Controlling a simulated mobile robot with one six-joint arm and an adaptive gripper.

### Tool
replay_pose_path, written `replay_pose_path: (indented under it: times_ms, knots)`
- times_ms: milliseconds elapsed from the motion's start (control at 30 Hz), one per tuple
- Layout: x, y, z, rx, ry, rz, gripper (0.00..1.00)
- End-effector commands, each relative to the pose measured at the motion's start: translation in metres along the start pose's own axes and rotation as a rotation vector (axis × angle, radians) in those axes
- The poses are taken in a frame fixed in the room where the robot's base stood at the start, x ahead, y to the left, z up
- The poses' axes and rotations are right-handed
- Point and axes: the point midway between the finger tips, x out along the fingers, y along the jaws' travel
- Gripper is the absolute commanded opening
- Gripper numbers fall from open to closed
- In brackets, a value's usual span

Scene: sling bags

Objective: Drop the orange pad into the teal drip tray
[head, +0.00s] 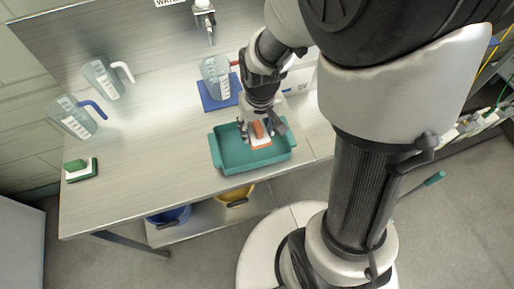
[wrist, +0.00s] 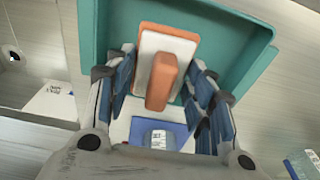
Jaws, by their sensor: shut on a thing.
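The orange pad (head: 260,142) is a white block with an orange handle and an orange edge. It also shows in the wrist view (wrist: 160,80), with its handle between my fingers. My gripper (head: 262,130) is shut on the pad by the handle; in the wrist view the fingers (wrist: 158,82) stand on both sides. The teal drip tray (head: 232,155) sits on the steel bench near the front edge. The pad is over the tray in both views; its exact height above the floor of the tray is hard to tell. The tray looks empty in the visible part.
A jug (head: 213,75) stands on a blue mat (head: 219,101) behind the tray. Two more jugs (head: 101,80) (head: 70,117) and a green pad (head: 77,166) are at the left. The bench (head: 150,165) is clear left of the tray. Buckets (head: 235,196) sit below.

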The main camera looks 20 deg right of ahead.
Motion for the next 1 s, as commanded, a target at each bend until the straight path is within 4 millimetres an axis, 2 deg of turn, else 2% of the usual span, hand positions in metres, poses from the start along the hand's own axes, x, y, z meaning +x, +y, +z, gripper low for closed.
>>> replay_pose_path:
  times_ms: [33,133,433,467,800,1000]
  knots:
    - [0.0103,0.0,0.0014,0.0,-0.001,0.0,0.22]
    - [0.0174,0.0,0.0023,0.0,-0.001,0.0,0.22]
    - [0.0183,0.0,0.0021,0.0,0.0,0.0,0.22]
    - [0.0183,0.0,0.0021,0.0,0.0,0.0,0.5]
    - [0.0183,0.0,0.0022,0.0,0.0,0.0,0.73]
    - [0.0184,0.0,0.0022,0.0,0.0,0.0,0.73]
